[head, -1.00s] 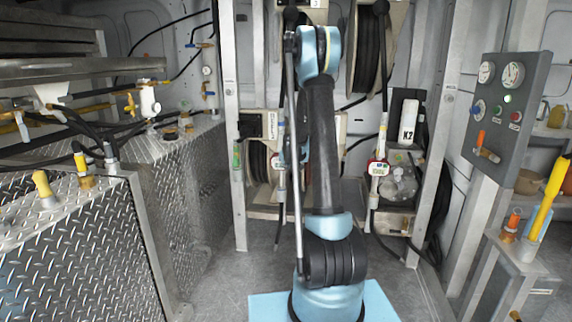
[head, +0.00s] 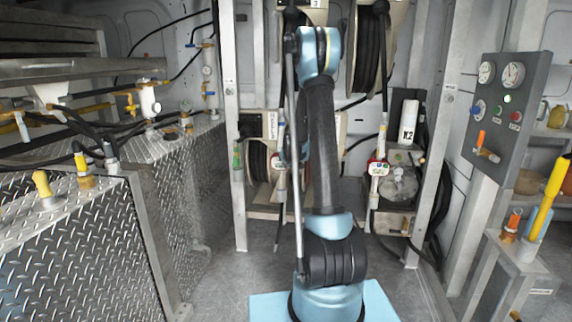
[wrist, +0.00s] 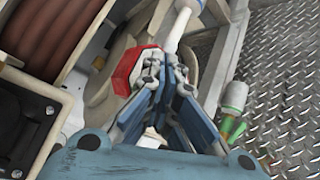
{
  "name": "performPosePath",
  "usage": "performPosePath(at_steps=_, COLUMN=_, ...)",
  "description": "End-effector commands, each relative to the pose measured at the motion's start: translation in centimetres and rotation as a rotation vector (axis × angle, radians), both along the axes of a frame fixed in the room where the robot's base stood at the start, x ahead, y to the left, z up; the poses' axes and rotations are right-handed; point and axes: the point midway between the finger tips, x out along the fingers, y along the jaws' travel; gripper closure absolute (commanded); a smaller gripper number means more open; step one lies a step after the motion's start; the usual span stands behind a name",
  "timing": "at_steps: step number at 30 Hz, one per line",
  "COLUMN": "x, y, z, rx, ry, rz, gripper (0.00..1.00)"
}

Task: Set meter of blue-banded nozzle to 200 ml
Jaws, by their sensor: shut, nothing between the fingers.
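In the wrist view, a nozzle with a red-edged meter housing (wrist: 127,72) and a white tube (wrist: 180,20) sits at the fingertips. My gripper (wrist: 158,62) is shut with nothing held. Its blue-and-grey fingers are against or just in front of the red housing and hide part of it. The meter's face and reading do not show. In the head view this left nozzle (head: 281,162) hangs partly behind my arm, and my gripper is mostly hidden there. A second nozzle (head: 378,168) with a red and white meter hangs to the right.
Hose reels (head: 368,50) and their housings stand behind the nozzles. A gauge panel (head: 507,120) is at the right. Tread-plate tanks (head: 70,250) with yellow-handled valves are at the left. In the wrist view, a green and white fitting (wrist: 233,97) is close right of the fingers.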

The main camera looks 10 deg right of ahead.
Motion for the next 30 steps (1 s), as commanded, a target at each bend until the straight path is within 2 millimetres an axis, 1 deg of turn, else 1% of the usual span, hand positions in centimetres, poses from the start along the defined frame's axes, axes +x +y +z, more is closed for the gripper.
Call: performPosePath(at_steps=30, x=0.95, y=-0.33, z=0.00, rx=0.001, ry=0.000, rz=-0.001, gripper=1.00)
